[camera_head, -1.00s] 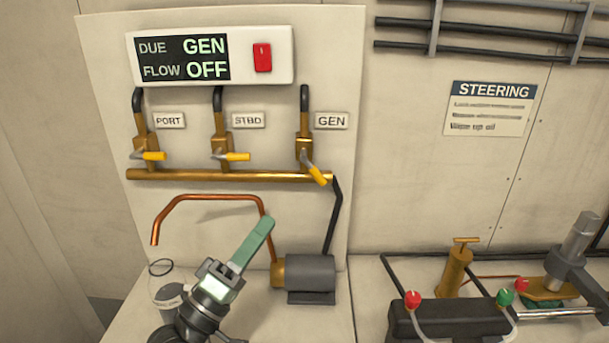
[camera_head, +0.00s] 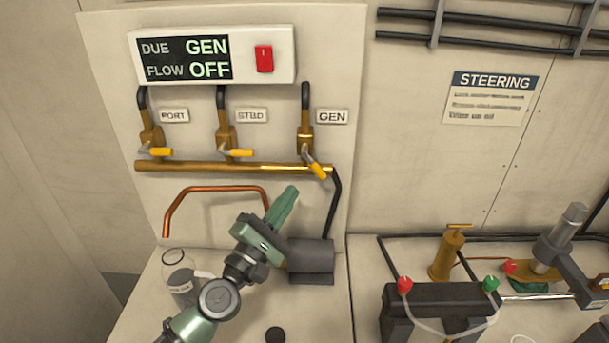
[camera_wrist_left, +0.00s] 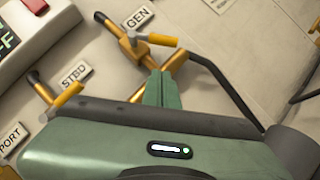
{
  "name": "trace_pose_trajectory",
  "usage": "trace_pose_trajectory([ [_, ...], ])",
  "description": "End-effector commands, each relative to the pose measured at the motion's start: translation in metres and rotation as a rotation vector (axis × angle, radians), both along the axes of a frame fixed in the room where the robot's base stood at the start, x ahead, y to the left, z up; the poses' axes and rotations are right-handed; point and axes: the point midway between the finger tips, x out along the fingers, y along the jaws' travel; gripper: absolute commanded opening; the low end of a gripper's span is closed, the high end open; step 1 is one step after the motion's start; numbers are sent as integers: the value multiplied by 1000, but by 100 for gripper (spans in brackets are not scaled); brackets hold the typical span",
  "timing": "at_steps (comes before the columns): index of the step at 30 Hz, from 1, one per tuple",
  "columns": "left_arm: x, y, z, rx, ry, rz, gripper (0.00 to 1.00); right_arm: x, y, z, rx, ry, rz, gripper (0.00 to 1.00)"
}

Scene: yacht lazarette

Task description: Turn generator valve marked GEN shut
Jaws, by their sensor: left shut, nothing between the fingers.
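The GEN valve (camera_head: 305,142) is the rightmost of three brass valves on the white panel. Its yellow handle (camera_head: 316,168) slants down to the right, while the PORT handle (camera_head: 158,152) and STBD handle (camera_head: 238,153) lie nearly level. My left gripper (camera_head: 291,190) is shut and empty, below and left of the GEN handle, apart from it in the head view. In the left wrist view, the green fingers (camera_wrist_left: 160,80) point up toward the GEN handle (camera_wrist_left: 160,40), with the GEN label (camera_wrist_left: 138,18) beyond. My right gripper is not in view.
A display (camera_head: 184,59) reads DUE GEN, FLOW OFF, beside a red switch (camera_head: 264,58). A brass manifold pipe (camera_head: 220,167) runs under the valves. A copper pipe (camera_head: 215,188), a dark pump (camera_head: 311,258) and a clear jar (camera_head: 178,275) are near my left arm.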

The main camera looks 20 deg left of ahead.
Motion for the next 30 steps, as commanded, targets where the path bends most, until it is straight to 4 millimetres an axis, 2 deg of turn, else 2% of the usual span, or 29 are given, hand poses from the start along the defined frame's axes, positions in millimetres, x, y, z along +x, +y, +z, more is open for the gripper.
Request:
trace_pose_trajectory([
  [1,10,-2,9,-2,-3,0,0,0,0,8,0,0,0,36],
  [3,12,-12,16,-3,0,-2,0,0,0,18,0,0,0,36],
  [9,20,-26,24,-1,0,0,0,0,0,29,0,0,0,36],
  [23,21,-30,24,0,0,0,0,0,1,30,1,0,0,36],
  [30,22,-32,22,-38,-12,0,0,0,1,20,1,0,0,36],
])
